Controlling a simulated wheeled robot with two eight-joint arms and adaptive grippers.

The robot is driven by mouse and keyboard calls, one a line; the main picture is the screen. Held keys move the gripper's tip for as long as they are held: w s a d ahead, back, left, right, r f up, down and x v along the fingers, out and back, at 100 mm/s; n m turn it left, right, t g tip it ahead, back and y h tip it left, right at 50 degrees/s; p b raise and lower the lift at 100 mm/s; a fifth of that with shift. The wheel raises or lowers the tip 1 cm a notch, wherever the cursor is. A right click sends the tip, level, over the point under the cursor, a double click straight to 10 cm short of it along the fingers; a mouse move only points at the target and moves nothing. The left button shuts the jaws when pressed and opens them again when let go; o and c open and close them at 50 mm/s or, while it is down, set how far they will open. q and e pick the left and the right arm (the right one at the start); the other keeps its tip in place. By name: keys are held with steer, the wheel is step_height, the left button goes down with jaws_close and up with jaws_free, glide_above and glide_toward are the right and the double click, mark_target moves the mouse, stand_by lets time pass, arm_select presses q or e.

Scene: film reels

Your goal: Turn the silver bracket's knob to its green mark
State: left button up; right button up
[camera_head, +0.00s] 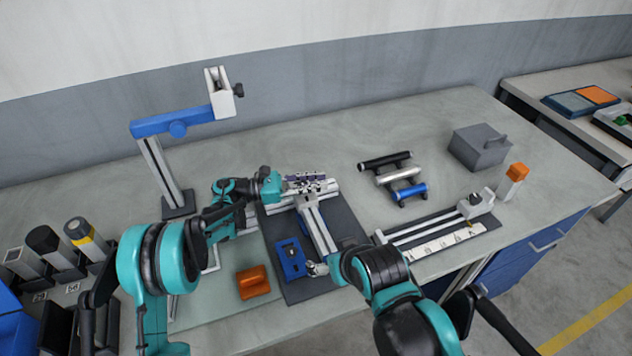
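A dark grey plate (347,228) lies on the bench and carries a silver T-shaped rail assembly (318,225). A blue bracket (290,258) sits on the plate's left part. I cannot make out for certain which part is the silver bracket, and its knob and green mark are too small or hidden to tell. My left gripper (306,183) is at the rail's far crosspiece, overlapping it in view; its finger opening is unclear. My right gripper (317,269) is low over the near end of the plate, beside the blue bracket, its fingers small and partly hidden by my arm.
An orange block (253,283) lies left of the plate. A blue-armed stand (172,124) rises at the back left. A rack of handles (397,175), a grey box (480,147) and a slide rail with a white scale (440,243) stand to the right. The back middle is clear.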

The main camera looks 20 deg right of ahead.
arm_select(q)
jaws_close()
steer(key=shift+g, duration=0.3)
steer(key=m+g, duration=0.1)
steer(key=g, duration=0.1)
steer(key=s+m+g+y, duration=0.1)
steer(key=m+g, duration=0.1)
steer(key=shift+a+y, duration=0.15)
steer(key=shift+y, duration=0.15)
steer(key=shift+s+a+m+g+y, duration=0.2)
steer(key=shift+m+g+y, duration=0.4)
steer(key=shift+m+g, duration=0.35)
steer(key=shift+s+a+m+g+y, duration=0.1)
steer(key=shift+s+m+g+y, duration=0.1)
steer(key=shift+m+g+y, duration=0.7)
steer(key=shift+g, duration=0.35)
steer(key=o, duration=0.9)
jaws_free()
steer(key=shift+c, duration=0.2)
